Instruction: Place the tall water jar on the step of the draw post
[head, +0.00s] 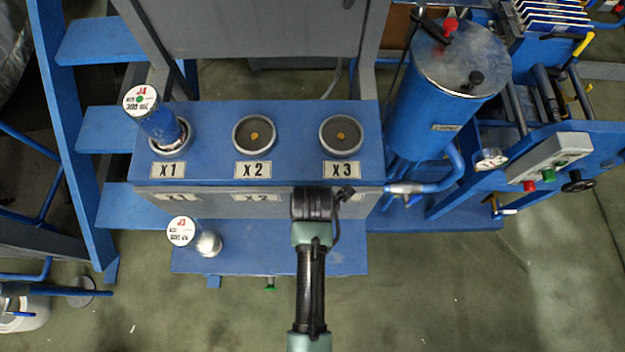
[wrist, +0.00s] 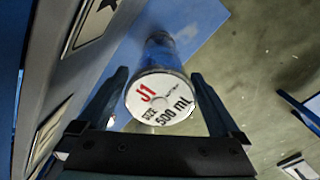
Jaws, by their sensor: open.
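In the wrist view a jar (wrist: 158,97) with a white lid marked J1 and 500 mL sits between the fingers of my gripper (wrist: 160,78). The fingers are open, one on each side of the lid; contact cannot be told. In the head view one tall blue jar (head: 158,122) stands at X1 on the draw post (head: 212,130). A shorter-looking clear jar (head: 207,242) with a white lid stands on the lower step (head: 255,262), at its left. My wrist hides the fingers in the head view.
Round seats X2 (head: 255,135) and X3 (head: 341,134) on the post top are empty. A large blue cylinder (head: 440,100) with pipes stands at the right. A blue stepped frame (head: 105,130) is at the left. My arm covers part of the step's right half.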

